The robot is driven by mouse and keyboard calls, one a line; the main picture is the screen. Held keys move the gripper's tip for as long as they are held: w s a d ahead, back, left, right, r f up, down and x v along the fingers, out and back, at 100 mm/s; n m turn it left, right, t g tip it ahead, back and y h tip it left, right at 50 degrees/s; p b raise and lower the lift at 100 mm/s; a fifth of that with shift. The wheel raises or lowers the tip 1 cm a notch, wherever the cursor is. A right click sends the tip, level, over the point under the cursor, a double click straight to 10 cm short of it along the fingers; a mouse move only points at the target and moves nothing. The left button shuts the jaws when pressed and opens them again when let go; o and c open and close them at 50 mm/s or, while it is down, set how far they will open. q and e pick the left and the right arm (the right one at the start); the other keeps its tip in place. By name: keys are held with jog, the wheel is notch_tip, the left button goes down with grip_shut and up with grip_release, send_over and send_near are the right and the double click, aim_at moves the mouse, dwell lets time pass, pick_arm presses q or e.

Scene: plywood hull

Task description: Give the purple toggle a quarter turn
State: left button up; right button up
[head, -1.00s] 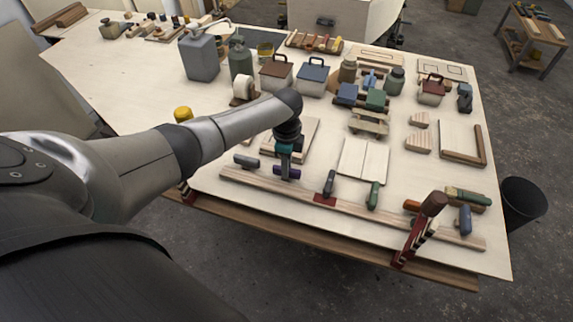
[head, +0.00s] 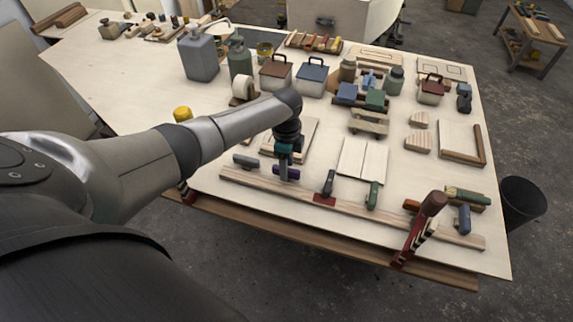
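The purple toggle (head: 291,173) is on the long wooden rail (head: 345,208) near the front of the table. It lies roughly along the rail, between a grey toggle and a dark-handled one. My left gripper (head: 284,174) points down from above, with its fingertips at the middle of the purple toggle and hiding part of it. The fingers are small and dark here, and I cannot tell whether they are closed on the toggle. My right gripper is not in view.
A grey toggle (head: 246,161) sits just left on the rail. To the right are a dark handle on a red base (head: 326,187), a green handle (head: 373,195) and a red-brown clamp (head: 418,228). Cans and boxes stand farther back.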

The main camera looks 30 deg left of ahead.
pick_arm(q)
notch_tip(320, 180, up, 15)
jog(key=p, duration=0.1)
jog(key=shift+r, duration=0.15)
dwell(0.4)
dwell(0.4)
